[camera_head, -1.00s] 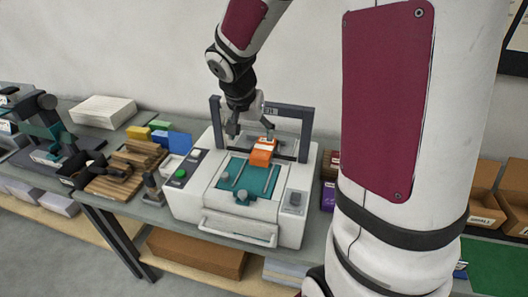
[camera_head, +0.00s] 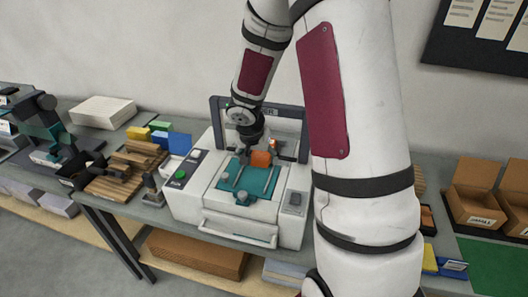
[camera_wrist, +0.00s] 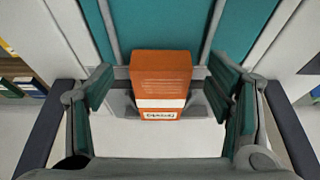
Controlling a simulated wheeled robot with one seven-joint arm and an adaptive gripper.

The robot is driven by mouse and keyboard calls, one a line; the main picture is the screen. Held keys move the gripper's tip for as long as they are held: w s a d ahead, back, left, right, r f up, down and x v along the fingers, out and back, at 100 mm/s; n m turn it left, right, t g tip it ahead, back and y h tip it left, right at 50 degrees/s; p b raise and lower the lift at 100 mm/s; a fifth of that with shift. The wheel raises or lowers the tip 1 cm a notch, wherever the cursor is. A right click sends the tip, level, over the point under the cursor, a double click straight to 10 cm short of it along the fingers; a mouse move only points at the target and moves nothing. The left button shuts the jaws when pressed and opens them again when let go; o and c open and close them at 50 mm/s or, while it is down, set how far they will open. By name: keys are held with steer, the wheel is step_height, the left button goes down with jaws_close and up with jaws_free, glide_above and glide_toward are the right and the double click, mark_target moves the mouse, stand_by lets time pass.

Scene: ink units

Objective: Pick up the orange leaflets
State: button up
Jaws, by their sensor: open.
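The orange leaflets (camera_wrist: 160,80) form a block with a white band and a small label. In the wrist view they stand between the two fingers of my gripper (camera_wrist: 172,100), which is open with a gap on each side. In the head view the leaflets (camera_head: 261,159) sit on the teal bed of the white machine, near its back. My gripper (camera_head: 256,150) is over them there, with its fingers largely hidden behind my wrist.
The white machine (camera_head: 218,221) has a dark frame (camera_head: 290,112) rising behind the leaflets, close to my wrist. A wooden rack (camera_head: 120,172) with coloured blocks stands to the left. Open cardboard boxes (camera_head: 474,205) are at the right.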

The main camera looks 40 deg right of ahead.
steer(key=shift+w+d+f, duration=0.15)
steer(key=shift+f, duration=0.25)
steer(key=c, duration=1.4)
steer(key=shift+r, duration=0.1)
steer(key=shift+c, duration=0.2)
